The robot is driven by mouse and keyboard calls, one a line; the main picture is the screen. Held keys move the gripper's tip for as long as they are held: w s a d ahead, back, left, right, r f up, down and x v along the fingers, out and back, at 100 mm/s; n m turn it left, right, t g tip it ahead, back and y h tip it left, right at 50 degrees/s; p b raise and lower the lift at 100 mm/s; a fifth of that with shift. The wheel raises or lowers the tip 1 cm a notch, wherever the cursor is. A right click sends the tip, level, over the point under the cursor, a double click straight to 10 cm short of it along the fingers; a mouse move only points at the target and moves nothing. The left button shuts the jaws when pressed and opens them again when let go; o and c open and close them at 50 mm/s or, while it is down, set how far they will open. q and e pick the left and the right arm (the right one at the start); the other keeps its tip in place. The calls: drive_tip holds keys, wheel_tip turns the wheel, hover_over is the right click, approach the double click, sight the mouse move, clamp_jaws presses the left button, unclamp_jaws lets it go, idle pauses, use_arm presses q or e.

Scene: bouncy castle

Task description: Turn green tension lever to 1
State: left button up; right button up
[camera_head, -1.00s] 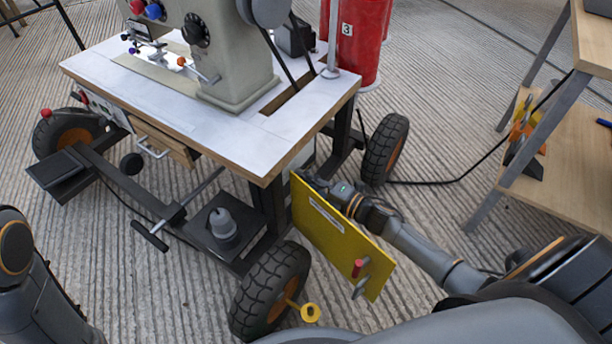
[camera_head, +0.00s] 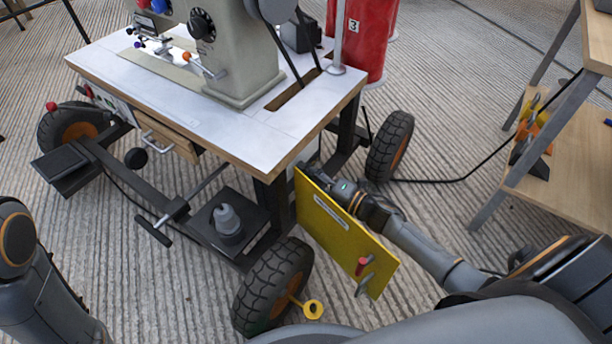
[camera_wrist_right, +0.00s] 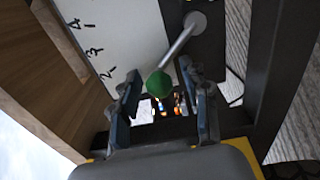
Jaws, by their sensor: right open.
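The green tension lever shows in the right wrist view as a grey metal rod with a green ball knob (camera_wrist_right: 160,84), running down-left from a round pivot (camera_wrist_right: 195,22). It stands by a white panel (camera_wrist_right: 130,35) marked 4, 3 and 2; no 1 is visible. My right gripper (camera_wrist_right: 162,76) is open, with the knob between its two fingers near their tips. I cannot tell whether either finger touches it. In the head view my right gripper (camera_head: 314,173) is partly hidden under the table edge, behind a yellow panel. My left gripper is out of view.
The white-topped sewing machine table (camera_head: 270,130) stands on a wheeled frame. The yellow panel (camera_head: 340,240) with a red-handled latch stands close beside my right forearm. A wooden shelf (camera_head: 560,190) is on the right, and a red cylinder (camera_head: 362,40) stands behind the table.

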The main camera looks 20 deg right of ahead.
drive_tip(key=shift+s, duration=0.1)
drive_tip(key=v, duration=1.2)
